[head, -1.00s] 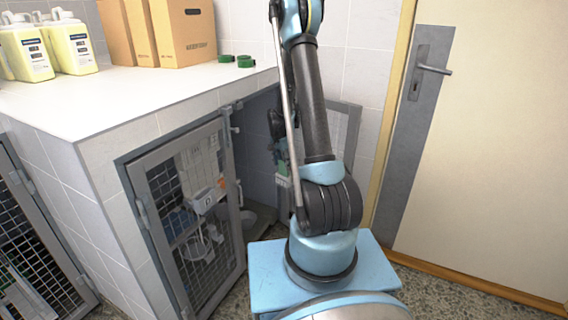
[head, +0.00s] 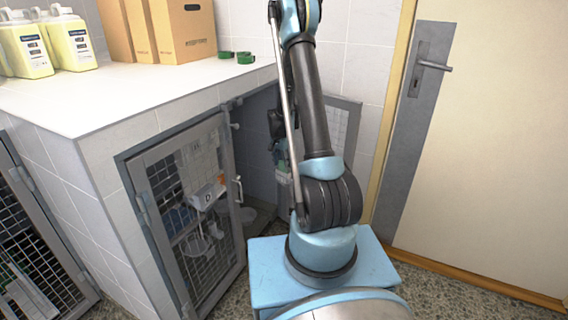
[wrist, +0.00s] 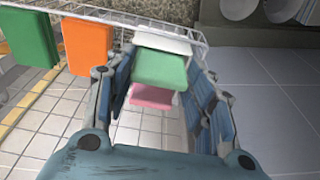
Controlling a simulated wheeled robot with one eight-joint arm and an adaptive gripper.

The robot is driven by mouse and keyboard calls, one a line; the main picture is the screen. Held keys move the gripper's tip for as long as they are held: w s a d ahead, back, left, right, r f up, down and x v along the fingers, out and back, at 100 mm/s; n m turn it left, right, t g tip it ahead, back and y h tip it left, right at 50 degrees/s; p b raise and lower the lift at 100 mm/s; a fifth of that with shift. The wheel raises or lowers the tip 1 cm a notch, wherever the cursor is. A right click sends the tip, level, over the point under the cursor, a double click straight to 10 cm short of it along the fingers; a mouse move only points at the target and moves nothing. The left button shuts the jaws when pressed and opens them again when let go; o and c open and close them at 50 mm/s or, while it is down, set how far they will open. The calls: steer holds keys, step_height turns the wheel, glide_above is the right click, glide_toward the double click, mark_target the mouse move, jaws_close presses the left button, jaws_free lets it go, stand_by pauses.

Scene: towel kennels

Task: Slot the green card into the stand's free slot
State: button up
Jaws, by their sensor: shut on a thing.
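In the wrist view my gripper (wrist: 161,74) is shut on a green card (wrist: 160,70), whose sides lie between the two fingers. A white wire stand (wrist: 110,14) runs across the top of the view. Another green card or block (wrist: 30,38) and an orange one (wrist: 88,47) are at the stand on the left. A white piece (wrist: 165,42) shows just beyond the held card and a pink one (wrist: 152,97) just below it. I cannot tell whether the held card touches the stand. In the head view the gripper is largely hidden behind my arm.
A mesh kennel door (head: 192,215) with a D label stands left of my arm, beside an open kennel. A tiled counter (head: 110,95) carries yellow jugs (head: 70,42), cardboard boxes (head: 183,32) and green rings (head: 245,58). A room door (head: 490,150) is at right.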

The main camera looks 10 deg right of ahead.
steer(key=shift+f, duration=0.3)
steer(key=o, duration=1.1)
steer(key=shift+c, duration=0.2)
step_height(320, 180, up, 12)
steer(key=s+a, duration=0.1)
steer(key=shift+a+f, duration=0.15)
